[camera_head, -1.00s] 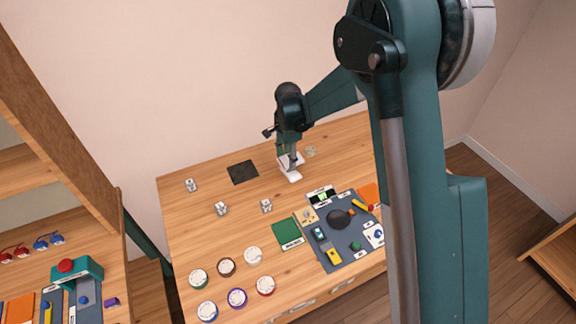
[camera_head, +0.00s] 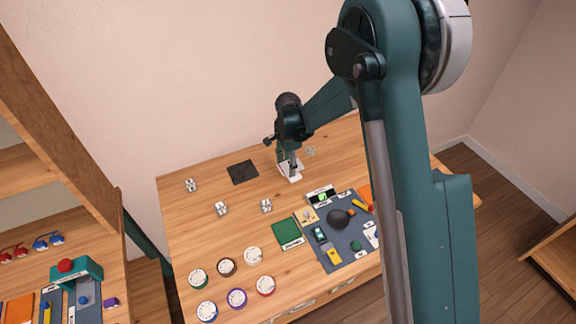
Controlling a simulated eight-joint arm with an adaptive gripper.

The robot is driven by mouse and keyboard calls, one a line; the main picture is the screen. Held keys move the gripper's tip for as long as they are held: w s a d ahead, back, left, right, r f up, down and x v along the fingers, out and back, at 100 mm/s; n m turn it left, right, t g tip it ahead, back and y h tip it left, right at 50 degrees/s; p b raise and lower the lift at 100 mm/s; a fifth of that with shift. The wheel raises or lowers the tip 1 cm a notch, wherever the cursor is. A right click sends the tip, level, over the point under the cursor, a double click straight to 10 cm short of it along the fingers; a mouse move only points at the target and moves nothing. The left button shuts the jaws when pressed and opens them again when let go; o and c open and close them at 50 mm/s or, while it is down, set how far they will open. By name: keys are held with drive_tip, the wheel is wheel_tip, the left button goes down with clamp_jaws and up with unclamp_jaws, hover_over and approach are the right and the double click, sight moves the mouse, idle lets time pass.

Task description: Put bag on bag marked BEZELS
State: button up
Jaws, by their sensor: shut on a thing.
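My gripper (camera_head: 290,165) is at the far side of the table, low over a white flat thing (camera_head: 294,178). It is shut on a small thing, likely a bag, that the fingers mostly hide. A small pale, clear-looking bag (camera_head: 311,151) lies on the table just behind and to the right of my gripper. Any marking such as BEZELS is too small to read. I cannot tell whether the held thing touches the white one below it.
A black mat (camera_head: 243,172) lies left of my gripper. A green pad (camera_head: 287,232) and a grey tray (camera_head: 348,252) with parts lie front right.

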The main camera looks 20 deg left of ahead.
sight(288, 165)
drive_tip(key=o, duration=0.9)
drive_tip(key=shift+r, duration=0.15)
wheel_tip(288, 165, up, 12)
drive_tip(key=shift+p, duration=0.4)
idle(0.4)
